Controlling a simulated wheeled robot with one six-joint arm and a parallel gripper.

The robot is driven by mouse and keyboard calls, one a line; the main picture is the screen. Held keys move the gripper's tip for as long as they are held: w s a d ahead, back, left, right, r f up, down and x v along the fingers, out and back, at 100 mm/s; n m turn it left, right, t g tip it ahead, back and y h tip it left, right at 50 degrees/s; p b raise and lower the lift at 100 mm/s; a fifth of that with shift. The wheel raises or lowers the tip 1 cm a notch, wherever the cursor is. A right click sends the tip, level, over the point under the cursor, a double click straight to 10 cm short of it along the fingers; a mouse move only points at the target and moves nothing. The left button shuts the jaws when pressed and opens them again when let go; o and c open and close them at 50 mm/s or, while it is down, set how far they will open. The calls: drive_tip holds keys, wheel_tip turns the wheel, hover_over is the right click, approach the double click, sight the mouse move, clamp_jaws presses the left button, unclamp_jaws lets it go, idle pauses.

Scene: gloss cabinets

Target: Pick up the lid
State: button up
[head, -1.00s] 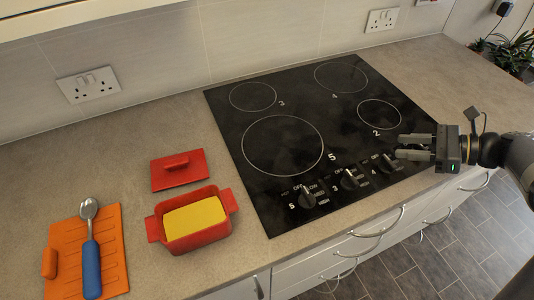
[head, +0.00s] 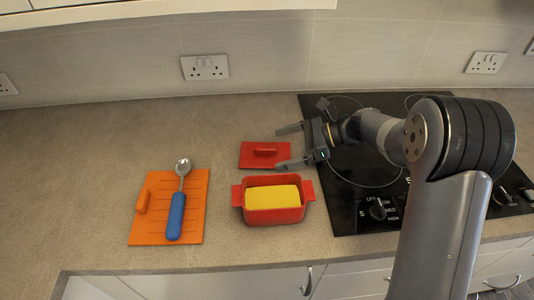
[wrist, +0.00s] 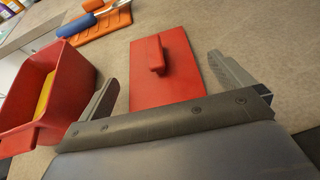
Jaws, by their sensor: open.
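The red lid (head: 250,161) lies flat on the worktop, with a raised bar handle (head: 266,152) on top. It stands apart from the red dish (head: 273,215), just behind it. My gripper (head: 283,147) is open, with its fingers pointing left over the lid's right part. In the wrist view the lid (wrist: 178,75) lies ahead, between the two fingers of my gripper (wrist: 168,86), and nothing is held. The lid's near edge is hidden by the gripper body in the wrist view.
The red dish holds a yellow block (head: 272,197). An orange board (head: 192,220) with a blue-handled spoon (head: 176,215) lies to the left. The black hob (head: 345,215) is to the right, under my arm. Worktop left of the lid is clear.

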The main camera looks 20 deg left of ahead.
sight(273, 150)
drive_tip(key=x, duration=0.4)
drive_tip(key=shift+d, duration=0.1)
drive_tip(key=shift+c, duration=0.4)
drive_tip(key=c, duration=0.8)
